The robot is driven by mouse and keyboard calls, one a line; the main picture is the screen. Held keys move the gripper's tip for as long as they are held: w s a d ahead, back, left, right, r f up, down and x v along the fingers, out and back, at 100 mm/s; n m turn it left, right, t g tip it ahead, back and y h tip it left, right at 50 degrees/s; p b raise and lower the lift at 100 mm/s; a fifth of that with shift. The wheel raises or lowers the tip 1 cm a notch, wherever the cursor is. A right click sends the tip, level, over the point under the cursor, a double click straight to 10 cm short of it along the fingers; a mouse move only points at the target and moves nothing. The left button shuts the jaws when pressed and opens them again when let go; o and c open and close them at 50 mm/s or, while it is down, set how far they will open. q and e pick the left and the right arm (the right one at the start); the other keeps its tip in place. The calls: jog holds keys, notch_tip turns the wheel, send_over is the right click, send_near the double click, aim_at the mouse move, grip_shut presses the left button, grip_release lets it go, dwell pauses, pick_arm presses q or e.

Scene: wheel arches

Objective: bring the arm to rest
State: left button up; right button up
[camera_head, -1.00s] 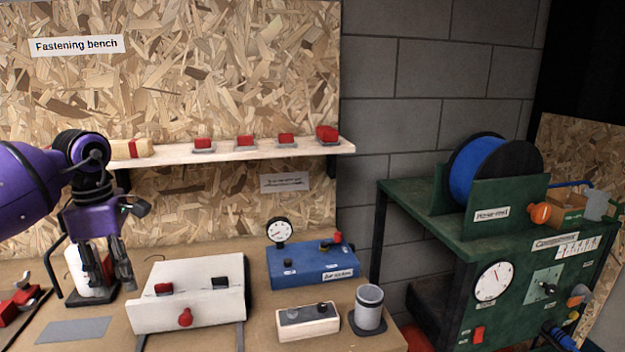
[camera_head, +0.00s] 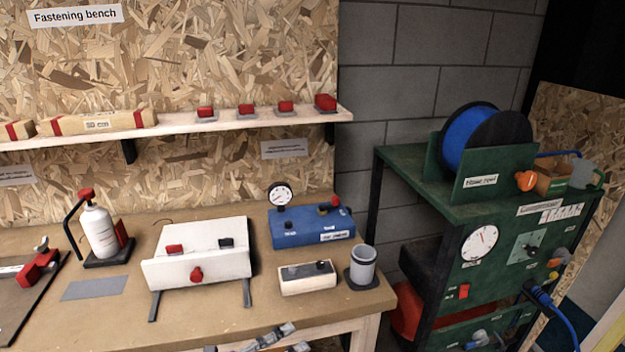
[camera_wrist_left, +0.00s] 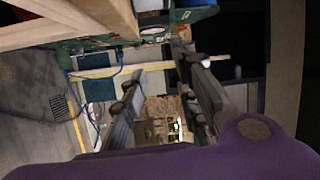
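My left gripper shows in the left wrist view (camera_wrist_left: 165,100) with its two dark fingers apart and nothing between them. Beyond the fingers are open floor and distant, unclear things. In the head view, grey gripper fingers (camera_head: 268,341) show at the bottom edge, in front of the fastening bench (camera_head: 205,328); the rest of that arm is out of the picture. The gripper is clear of the things on the bench. My right gripper is not in view.
On the bench stand a white bottle (camera_head: 99,229), a white box (camera_head: 200,262), a blue gauge box (camera_head: 312,228), a small block (camera_head: 307,278) and a grey cup (camera_head: 362,266). A green cart (camera_head: 450,205) with a hose reel (camera_head: 482,143) stands right.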

pick_arm(q)
jog(key=s+a+f+n+t+y+p, duration=0.1)
jog(key=s+a+f+n+y, duration=0.65)
jog(key=n, duration=0.45)
jog(key=s+a+f+n+t+y+p, duration=0.1)
jog(key=s+a+f+n+y, duration=0.55)
jog(key=s+f+n, duration=0.35)
jog(key=s+a+f+n+g+y, duration=0.1)
jog(key=s+f+n+g, duration=0.2)
jog(key=s, duration=0.6)
jog(key=f+n, duration=0.1)
jog(key=n, duration=0.1)
jog(key=shift+n+g, duration=0.3)
jog(key=shift+g, duration=0.1)
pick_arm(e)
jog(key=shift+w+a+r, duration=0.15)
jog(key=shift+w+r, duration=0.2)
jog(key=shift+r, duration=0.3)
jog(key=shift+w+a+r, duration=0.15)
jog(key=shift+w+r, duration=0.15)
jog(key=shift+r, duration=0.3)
pick_arm(q)
jog(key=shift+w, duration=0.1)
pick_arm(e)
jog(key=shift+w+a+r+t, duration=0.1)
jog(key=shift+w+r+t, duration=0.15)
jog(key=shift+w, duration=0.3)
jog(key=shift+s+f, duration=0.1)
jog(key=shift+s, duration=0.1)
